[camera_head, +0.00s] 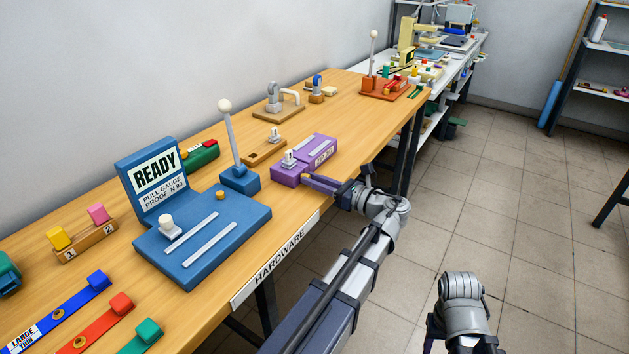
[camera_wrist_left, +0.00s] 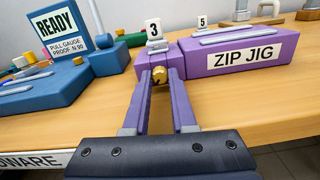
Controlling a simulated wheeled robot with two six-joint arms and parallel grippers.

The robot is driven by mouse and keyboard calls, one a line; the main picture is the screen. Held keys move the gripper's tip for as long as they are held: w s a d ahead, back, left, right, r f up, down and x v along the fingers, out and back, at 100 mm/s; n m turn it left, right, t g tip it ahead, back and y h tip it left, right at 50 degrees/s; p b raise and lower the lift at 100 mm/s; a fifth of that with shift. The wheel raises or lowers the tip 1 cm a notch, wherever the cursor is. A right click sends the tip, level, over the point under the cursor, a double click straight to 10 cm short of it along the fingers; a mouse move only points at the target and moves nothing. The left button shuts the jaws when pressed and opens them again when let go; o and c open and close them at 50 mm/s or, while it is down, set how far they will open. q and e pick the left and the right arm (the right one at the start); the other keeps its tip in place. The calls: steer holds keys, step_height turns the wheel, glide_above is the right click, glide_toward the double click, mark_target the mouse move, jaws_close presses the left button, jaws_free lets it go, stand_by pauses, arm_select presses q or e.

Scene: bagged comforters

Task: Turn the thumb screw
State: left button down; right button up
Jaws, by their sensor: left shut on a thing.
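The purple zip jig (camera_head: 310,155) stands near the front edge of the bench. It also shows in the wrist view (camera_wrist_left: 203,65), with a "ZIP JIG" label and upright tags "3" and "5". The brass thumb screw (camera_wrist_left: 160,73) sticks out of the jig's front face below tag "3". My left gripper (camera_wrist_left: 160,85) reaches the jig from the front, and its two purple fingers are shut on the screw's head from both sides. In the head view my left gripper (camera_head: 308,180) partly covers the screw. My right arm shows at the lower right; its fingers are out of sight.
The blue pull gauge (camera_head: 205,240) with a "READY" sign and a lever (camera_head: 228,135) stands left of the jig. A wooden block (camera_head: 263,150) with a tag lies behind it. Several coloured strips lie at the front left. The floor right of the bench is clear.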

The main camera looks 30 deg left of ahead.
arm_select(q)
steer(key=shift+n, duration=0.3)
steer(key=shift+n, duration=2.4)
steer(key=c, duration=0.7)
jaws_free()
steer(key=shift+c, duration=0.2)
steer(key=d, duration=0.7)
steer(key=shift+s+d, duration=0.35)
steer(key=shift+d, duration=0.05)
